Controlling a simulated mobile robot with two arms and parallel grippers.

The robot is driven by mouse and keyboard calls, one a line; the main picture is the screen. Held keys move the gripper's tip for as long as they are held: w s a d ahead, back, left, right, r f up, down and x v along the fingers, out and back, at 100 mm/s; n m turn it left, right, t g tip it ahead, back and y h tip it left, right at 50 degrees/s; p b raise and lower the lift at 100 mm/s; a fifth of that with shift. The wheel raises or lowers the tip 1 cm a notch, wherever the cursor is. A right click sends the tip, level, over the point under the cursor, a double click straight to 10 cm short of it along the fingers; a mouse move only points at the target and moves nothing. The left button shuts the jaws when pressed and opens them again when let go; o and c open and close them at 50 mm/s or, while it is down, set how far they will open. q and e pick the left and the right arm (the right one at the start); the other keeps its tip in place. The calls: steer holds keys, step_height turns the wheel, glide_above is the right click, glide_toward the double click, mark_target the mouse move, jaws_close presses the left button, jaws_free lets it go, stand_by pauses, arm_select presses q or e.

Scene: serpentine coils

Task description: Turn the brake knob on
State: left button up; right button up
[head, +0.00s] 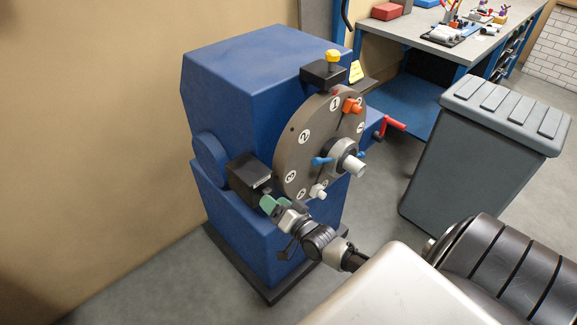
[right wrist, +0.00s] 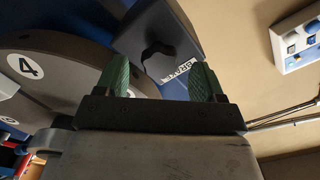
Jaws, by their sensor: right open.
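The black brake box (head: 245,172) sits on the side of the blue machine, left of the round numbered dial. My right gripper (head: 274,204) is just below the box in the head view. In the right wrist view its two green fingers (right wrist: 160,80) are apart, with the knob showing in the gap beyond them. I cannot tell whether they touch it. In the head view the knob itself is not clear. My left gripper is not in view.
The grey-brown dial (head: 290,150) with numbers and a blue lever (head: 321,161) stands close to the right of the box. A red crank (head: 393,124) sticks out farther right. A grey bin (head: 480,150) stands right, and a workbench (head: 440,45) behind. A beige wall is left.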

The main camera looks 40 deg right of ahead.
steer(key=s, duration=0.8)
steer(key=shift+s+d+b, duration=0.15)
steer(key=shift+d+b, duration=0.15)
steer(key=shift+d, duration=0.05)
steer(key=s+a+f+n+g+h, duration=0.15)
steer(key=s+f+g, duration=0.3)
steer(key=f, duration=0.75)
steer(key=s+f+n+g, duration=0.35)
steer(key=s+f, duration=0.25)
steer(key=f, duration=0.7)
steer(key=s+a+f+n+g, duration=0.3)
steer(key=s+f, duration=0.3)
steer(key=s, duration=0.5)
steer(key=s+a+f+n+g, duration=0.2)
steer(key=s+a+f+g, duration=0.3)
steer(key=s, duration=0.7)
step_height(320, 180, down, 3)
steer(key=shift+s+r+n+g, duration=0.2)
steer(key=shift+s+n+g, duration=0.1)
steer(key=shift+n+g, duration=0.15)
